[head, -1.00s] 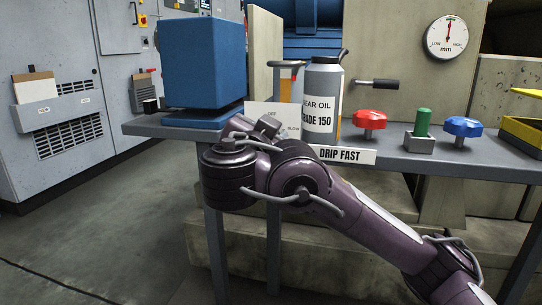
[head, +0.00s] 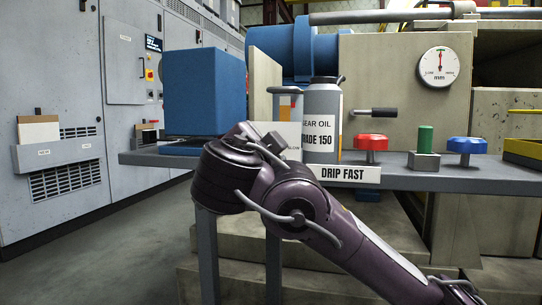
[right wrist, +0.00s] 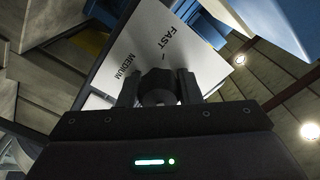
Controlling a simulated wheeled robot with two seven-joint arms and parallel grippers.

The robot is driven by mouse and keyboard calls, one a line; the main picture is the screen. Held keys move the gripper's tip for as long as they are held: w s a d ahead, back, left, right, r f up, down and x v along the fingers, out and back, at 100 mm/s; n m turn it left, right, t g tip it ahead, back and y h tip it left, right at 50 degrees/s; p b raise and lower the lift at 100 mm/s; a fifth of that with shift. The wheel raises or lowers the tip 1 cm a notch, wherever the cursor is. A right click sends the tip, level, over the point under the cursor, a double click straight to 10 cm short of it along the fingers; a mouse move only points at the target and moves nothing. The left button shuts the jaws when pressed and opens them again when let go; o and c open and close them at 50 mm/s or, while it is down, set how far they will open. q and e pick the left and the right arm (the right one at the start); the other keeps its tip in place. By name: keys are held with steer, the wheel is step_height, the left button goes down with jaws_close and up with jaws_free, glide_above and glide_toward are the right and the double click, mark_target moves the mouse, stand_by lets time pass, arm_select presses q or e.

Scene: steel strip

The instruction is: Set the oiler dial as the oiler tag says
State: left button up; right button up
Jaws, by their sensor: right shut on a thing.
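The oiler tag (head: 343,173), on the bench's front edge, reads "DRIP FAST". The oiler (head: 288,103) is a clear cylinder with orange inside, behind a white dial plate (head: 290,135). In the right wrist view the dial plate (right wrist: 170,60) shows "FAST" and "MEDIUM". My right gripper (right wrist: 158,90) is shut on the dark dial knob (right wrist: 157,85), one finger on each side. A short dark mark shows on the plate near "FAST"; I cannot tell the knob's pointer. My left gripper is not in view.
A grey bottle (head: 322,115) labelled "GRADE 150" stands right of the oiler. A red knob (head: 371,145), a green peg in a block (head: 426,140) and a blue knob (head: 467,147) are farther right. A blue box (head: 203,92) stands left. A gauge (head: 439,67) hangs behind.

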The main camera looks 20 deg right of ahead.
steer(key=o, duration=0.9)
steer(key=shift+o, duration=0.3)
